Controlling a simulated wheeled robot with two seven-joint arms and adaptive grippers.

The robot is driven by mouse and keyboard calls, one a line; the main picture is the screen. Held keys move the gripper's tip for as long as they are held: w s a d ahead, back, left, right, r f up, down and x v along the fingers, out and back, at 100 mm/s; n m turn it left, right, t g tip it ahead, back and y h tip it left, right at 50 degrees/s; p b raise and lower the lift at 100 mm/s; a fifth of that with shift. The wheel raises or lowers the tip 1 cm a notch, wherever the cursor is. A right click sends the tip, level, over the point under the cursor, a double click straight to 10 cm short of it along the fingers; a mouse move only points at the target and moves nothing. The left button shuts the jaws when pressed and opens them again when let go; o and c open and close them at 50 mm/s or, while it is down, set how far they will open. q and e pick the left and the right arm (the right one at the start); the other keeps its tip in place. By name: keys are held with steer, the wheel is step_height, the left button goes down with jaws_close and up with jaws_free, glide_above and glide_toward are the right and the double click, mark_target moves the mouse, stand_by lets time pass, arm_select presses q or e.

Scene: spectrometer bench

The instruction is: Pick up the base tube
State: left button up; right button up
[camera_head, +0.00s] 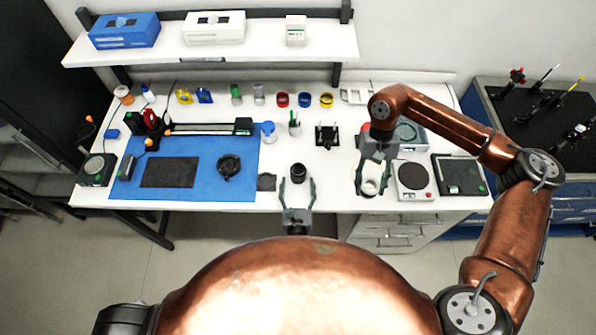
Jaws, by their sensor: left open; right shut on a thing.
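A short black cylinder (298,172), which may be the base tube, stands near the front edge of the white bench. My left gripper (297,190) is open, with its two fingers apart just in front of the cylinder. No contact with it can be made out. My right gripper (372,183) reaches down over the front of the bench, right of the cylinder. It is shut on a small pale round piece (370,187), partly hidden by the fingers.
A blue mat (205,150) with a black ring-shaped part (229,166) lies to the left. A round-plate device (412,177) and a dark flat device (459,175) stand right of my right gripper. Small coloured rings and bottles line the back. A shelf (260,45) overhangs behind.

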mark_target(298, 181)
arm_select(q)
steer(key=shift+w+d+r, duration=0.1)
steer(key=shift+w+d, duration=0.05)
steer(key=shift+w, duration=0.6)
arm_select(e)
steer(key=shift+r, duration=0.3)
arm_select(q)
steer(key=shift+w, duration=0.4)
arm_select(e)
steer(key=shift+s+r, duration=0.15)
steer(key=shift+s, duration=0.45)
arm_select(q)
steer(key=shift+w+f, duration=0.25)
steer(key=shift+w, duration=0.15)
arm_select(e)
steer(key=shift+w, duration=0.35)
arm_select(q)
steer(key=shift+s+r, duration=0.15)
steer(key=shift+s, duration=0.05)
steer(key=c, duration=0.5)
arm_select(e)
steer(key=shift+s, duration=0.25)
arm_select(q)
steer(key=shift+w, duration=0.1)
steer(key=shift+c, duration=1.4)
arm_select(e)
steer(key=shift+w, duration=0.15)
arm_select(q)
steer(key=c, duration=0.6)
steer(key=shift+r, duration=0.1)
